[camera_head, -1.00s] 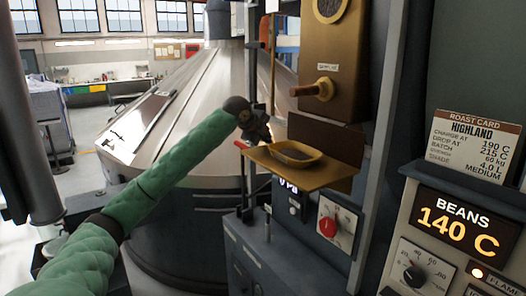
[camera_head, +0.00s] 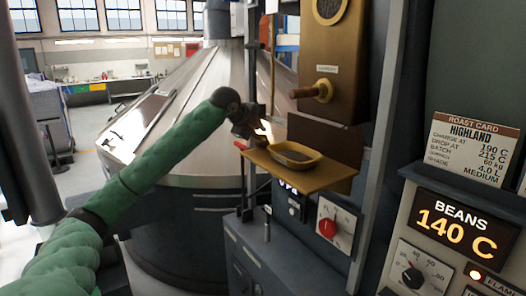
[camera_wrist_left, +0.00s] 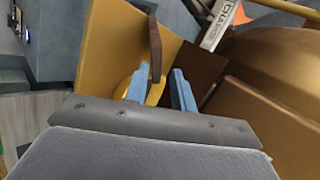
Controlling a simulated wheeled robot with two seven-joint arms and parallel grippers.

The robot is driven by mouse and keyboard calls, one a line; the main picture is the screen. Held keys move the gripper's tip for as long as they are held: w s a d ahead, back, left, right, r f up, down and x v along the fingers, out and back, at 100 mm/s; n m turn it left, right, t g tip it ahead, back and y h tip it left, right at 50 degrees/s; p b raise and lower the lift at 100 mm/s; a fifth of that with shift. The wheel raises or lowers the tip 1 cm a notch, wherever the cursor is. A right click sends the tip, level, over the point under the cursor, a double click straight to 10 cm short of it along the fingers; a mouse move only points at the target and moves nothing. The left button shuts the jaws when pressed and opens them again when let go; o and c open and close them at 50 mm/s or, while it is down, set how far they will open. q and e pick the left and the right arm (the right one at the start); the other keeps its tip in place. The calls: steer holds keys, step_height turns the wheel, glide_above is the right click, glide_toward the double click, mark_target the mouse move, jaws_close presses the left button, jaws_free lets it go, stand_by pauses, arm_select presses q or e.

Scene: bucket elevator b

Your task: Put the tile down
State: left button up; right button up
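A yellow dish-like piece with dark contents (camera_head: 295,155), which may be the tile, lies on the yellow shelf (camera_head: 312,179). My left gripper (camera_head: 263,138) is just left of it, over the shelf's left end. In the left wrist view, the blue fingers of my left gripper (camera_wrist_left: 160,90) stand apart, with yellow showing between them. A thin brown piece (camera_wrist_left: 155,48) shows near the left finger; I cannot tell whether it touches. The shelf (camera_wrist_left: 125,40) lies beyond, and the fingers partly hide a rounded yellow rim. My right gripper is not in view.
A brown box (camera_head: 336,60) with a protruding wooden handle (camera_head: 315,90) stands above the shelf. A red knob (camera_head: 327,227) is below it. The roast card (camera_head: 472,147) and the BEANS display (camera_head: 452,222) are at the right. A large metal cone (camera_head: 180,110) stands behind my arm.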

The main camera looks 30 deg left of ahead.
arm_select(q)
steer(key=shift+v, duration=1.25)
steer(key=shift+w, duration=0.1)
step_height(320, 180, up, 8)
steer(key=s, duration=0.2)
steer(key=shift+s, duration=0.2)
steer(key=shift+a+f, duration=0.1)
steer(key=shift+a, duration=0.05)
